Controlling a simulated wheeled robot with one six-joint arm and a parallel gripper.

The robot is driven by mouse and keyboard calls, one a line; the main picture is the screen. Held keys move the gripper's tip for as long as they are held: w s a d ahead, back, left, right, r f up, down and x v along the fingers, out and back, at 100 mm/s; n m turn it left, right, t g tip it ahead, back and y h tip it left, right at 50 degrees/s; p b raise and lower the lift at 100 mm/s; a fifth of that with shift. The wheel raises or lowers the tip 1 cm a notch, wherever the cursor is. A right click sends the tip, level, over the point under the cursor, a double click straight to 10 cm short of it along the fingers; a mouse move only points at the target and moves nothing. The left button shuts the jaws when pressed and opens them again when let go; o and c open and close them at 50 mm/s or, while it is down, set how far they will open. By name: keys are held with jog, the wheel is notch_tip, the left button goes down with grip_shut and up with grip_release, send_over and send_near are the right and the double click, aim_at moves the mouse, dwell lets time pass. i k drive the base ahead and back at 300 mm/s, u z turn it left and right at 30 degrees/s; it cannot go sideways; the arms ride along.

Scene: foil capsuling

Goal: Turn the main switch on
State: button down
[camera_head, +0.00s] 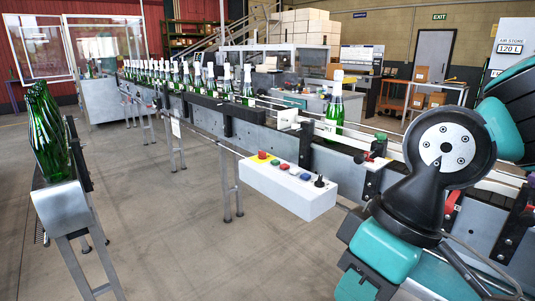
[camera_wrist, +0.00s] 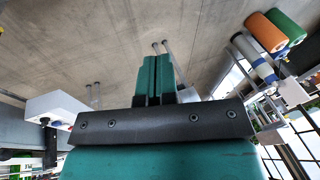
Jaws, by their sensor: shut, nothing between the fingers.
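A white control box (camera_head: 290,190) hangs on the front of the conveyor in the head view. It carries a red mushroom button (camera_head: 262,155) on a yellow plate, small red, green and blue buttons, and a black rotary switch (camera_head: 319,182) at its right end. I cannot read the switch's position. In the wrist view a white box (camera_wrist: 62,105) shows at the left, apart from my gripper. My gripper (camera_wrist: 155,60) has its teal fingers shut together and empty, over the floor. In the head view my arm fills the right side and the fingers cannot be made out.
A conveyor (camera_head: 215,110) with several green bottles runs from back left to front right. A second stand (camera_head: 62,205) with green bottles is at the left. The floor (camera_head: 170,240) between them is clear. Orange and green rolls (camera_wrist: 265,32) show at the wrist view's upper right.

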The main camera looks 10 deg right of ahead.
aim_at(262, 155)
jog(key=u, duration=0.6)
jog(key=i, duration=1)
jog(key=u, duration=0.55)
jog(key=i, duration=0.85)
jog(key=z, duration=0.6)
jog(key=i, duration=0.55)
jog(key=z, duration=0.3)
